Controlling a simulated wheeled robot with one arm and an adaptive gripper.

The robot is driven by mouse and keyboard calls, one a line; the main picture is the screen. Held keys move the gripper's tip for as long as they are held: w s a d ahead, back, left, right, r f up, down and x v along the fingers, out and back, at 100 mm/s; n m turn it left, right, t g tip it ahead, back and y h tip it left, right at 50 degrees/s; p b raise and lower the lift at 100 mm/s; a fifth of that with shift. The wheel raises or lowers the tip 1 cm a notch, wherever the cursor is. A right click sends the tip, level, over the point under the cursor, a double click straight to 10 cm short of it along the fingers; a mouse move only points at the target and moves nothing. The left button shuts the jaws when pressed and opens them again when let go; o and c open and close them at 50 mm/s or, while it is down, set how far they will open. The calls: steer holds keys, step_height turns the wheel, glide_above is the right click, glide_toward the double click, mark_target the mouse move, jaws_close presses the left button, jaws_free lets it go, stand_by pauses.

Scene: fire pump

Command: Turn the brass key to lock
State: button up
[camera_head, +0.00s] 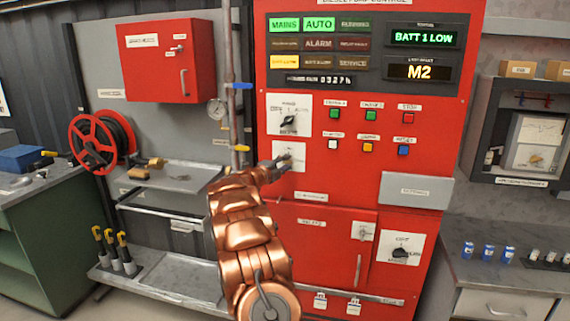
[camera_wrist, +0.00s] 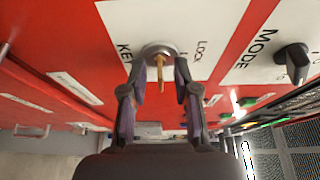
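The brass key (camera_wrist: 159,72) sits in a round silver lock on a white plate (camera_wrist: 205,18); parts of the words KEY and LOCK show beside it. In the wrist view the key's narrow grip points out from the panel. My gripper (camera_wrist: 161,80) is open, with one finger on each side of the key and a visible gap on both sides. In the head view my gripper (camera_head: 281,164) is at the key's plate (camera_head: 297,149) on the red control panel, and covers most of the key there.
A black mode selector (camera_head: 289,122) is just above the key plate. Coloured push buttons (camera_head: 370,115) are to the right. Below are a red panel door (camera_head: 318,240) and another selector (camera_head: 400,253). Pipes with a gauge (camera_head: 217,112) stand close on the left.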

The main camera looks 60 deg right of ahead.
jaws_close()
